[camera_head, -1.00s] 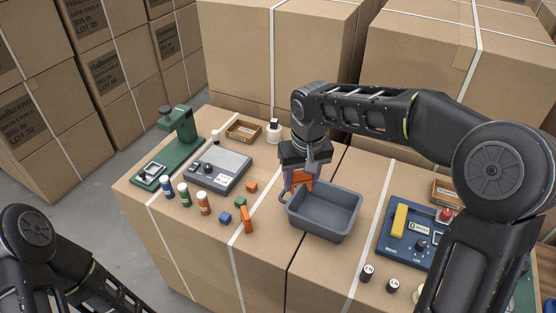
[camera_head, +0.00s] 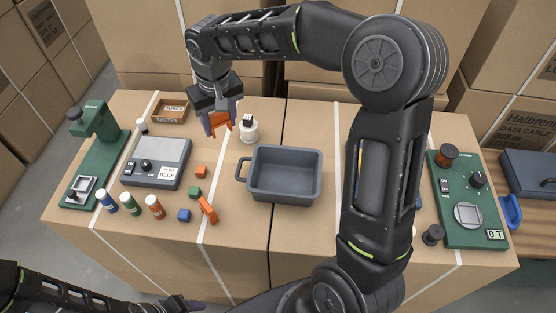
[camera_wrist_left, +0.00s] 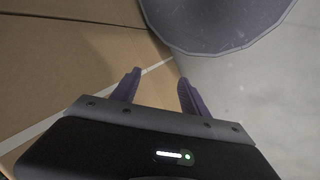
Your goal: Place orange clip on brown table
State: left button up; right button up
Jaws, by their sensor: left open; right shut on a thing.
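An orange clip (camera_head: 221,122) is between the fingers of my right gripper (camera_head: 220,118). That gripper is shut on it, behind and left of the grey bin, just left of a small white bottle. A second orange clip-like piece (camera_head: 208,210) lies on the cardboard-box worktop near its front. A brown wooden table (camera_head: 537,206) shows at the far right, partly cut off by the frame. My left gripper (camera_head: 188,303) is low at the bottom edge. In the left wrist view it (camera_wrist_left: 160,90) is open and empty.
The grey bin (camera_head: 285,178) looks empty. A grey scale-like device (camera_head: 156,162), small bottles and coloured blocks stand left. A green device (camera_head: 466,200) stands right. A blue-grey case (camera_head: 530,172) is on the brown table. My right arm hides part of the worktop.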

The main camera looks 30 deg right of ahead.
pick_arm(q)
jog(key=o, duration=0.3)
notch_tip(320, 180, down, 3)
jog(key=b, duration=0.2)
jog(key=shift+b, duration=0.3)
jog(key=shift+w+f+b, duration=0.1)
jog(key=shift+f+b, duration=0.8)
jog(key=shift+b, duration=0.1)
pick_arm(e)
jog(key=d+f+m, duration=0.3)
jog(key=d, duration=0.8)
jog(key=d+f+m+h, duration=0.1)
jog(key=d+f+m, duration=0.2)
jog(key=d, duration=0.9)
jog(key=shift+d+m, duration=0.25)
jog(key=shift+m, duration=0.45)
pick_arm(q)
jog(key=shift+r+p, duration=0.3)
pick_arm(e)
jog(key=shift+f, duration=3.15)
jog(key=shift+f, duration=0.1)
